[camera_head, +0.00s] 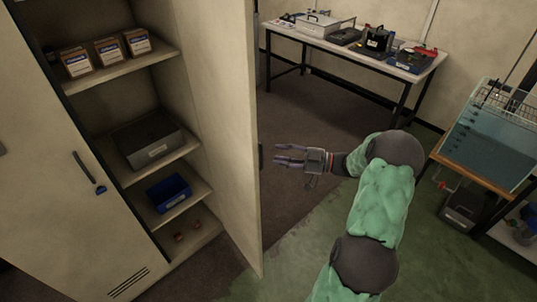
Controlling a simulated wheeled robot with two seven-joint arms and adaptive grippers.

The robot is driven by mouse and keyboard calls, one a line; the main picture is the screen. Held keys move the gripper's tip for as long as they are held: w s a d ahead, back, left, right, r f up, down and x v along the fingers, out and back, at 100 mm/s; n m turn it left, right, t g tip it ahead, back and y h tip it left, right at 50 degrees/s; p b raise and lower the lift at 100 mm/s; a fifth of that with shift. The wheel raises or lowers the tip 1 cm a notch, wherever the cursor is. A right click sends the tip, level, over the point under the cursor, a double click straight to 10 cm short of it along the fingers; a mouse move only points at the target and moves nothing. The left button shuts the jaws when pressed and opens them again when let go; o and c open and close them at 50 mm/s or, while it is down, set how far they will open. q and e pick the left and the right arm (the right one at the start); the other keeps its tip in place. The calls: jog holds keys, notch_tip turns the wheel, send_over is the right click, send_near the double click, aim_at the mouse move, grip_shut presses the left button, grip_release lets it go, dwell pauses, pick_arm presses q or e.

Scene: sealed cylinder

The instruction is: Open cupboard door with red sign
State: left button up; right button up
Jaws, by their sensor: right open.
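The cupboard door (222,120) on the right side of the cupboard stands wide open, its inner face turned toward the shelves. No red sign shows on the visible faces. The other cupboard door (50,170), with a dark handle (88,172), is shut at the left. My right gripper (276,154) is open and empty, just to the right of the open door's edge, with its fingers pointing left toward it. Whether it touches the door cannot be told. My left gripper is not in view.
Inside the cupboard are boxes (108,50), a grey bin (148,140) and a blue bin (168,193) on shelves. A table with equipment (345,42) stands at the back. A water tank (492,135) stands at the right. Floor between is clear.

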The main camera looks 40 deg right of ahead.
jog(key=v, duration=0.5)
jog(key=shift+s+d, duration=0.2)
jog(key=shift+s, duration=0.05)
jog(key=shift+a, duration=0.1)
dwell(0.3)
